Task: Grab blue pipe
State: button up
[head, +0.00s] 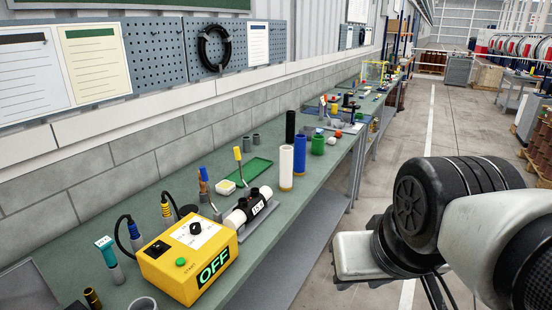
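The blue pipe (300,155) stands upright on the green workbench (225,215). It is just behind and right of an upright white pipe (286,168), which may overlap its lower left side. A black pipe (290,127) stands upright behind it, and a short green fitting (318,145) is to its right. My arm fills the lower right of the head view, beyond the bench's front edge and well away from the blue pipe. I cannot make out my gripper's fingers in this view.
A yellow control box (188,260) reading OFF sits at the near end. A white and black pipe assembly (249,210) lies beside it. A green tray (252,170) and upright tools stand behind. More small parts continue along the bench. The floor aisle (425,130) on the right is clear.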

aim_at(300, 140)
jog(key=i+l+u, duration=0.1)
jog(key=u, duration=0.3)
jog(key=i+l+u, duration=0.1)
jog(key=u, duration=0.25)
jog(key=i+l+u, duration=0.2)
jog(key=l, duration=0.15)
jog(key=i+l+u, duration=0.2)
jog(key=l, duration=0.15)
jog(key=i+l+u, duration=0.15)
jog(key=l, duration=0.2)
jog(key=i+l+u, duration=0.1)
jog(key=l, duration=0.25)
jog(key=i+l, duration=0.1)
jog(key=l, duration=0.3)
jog(key=i+l+u, duration=0.15)
jog(key=l, duration=0.2)
jog(key=i+l, duration=0.1)
jog(key=l, duration=0.35)
jog(key=i+l, duration=0.1)
jog(key=l, duration=0.3)
jog(key=i+l, duration=0.1)
jog(key=l, duration=0.75)
jog(key=i+l, duration=0.15)
jog(key=l, duration=0.3)
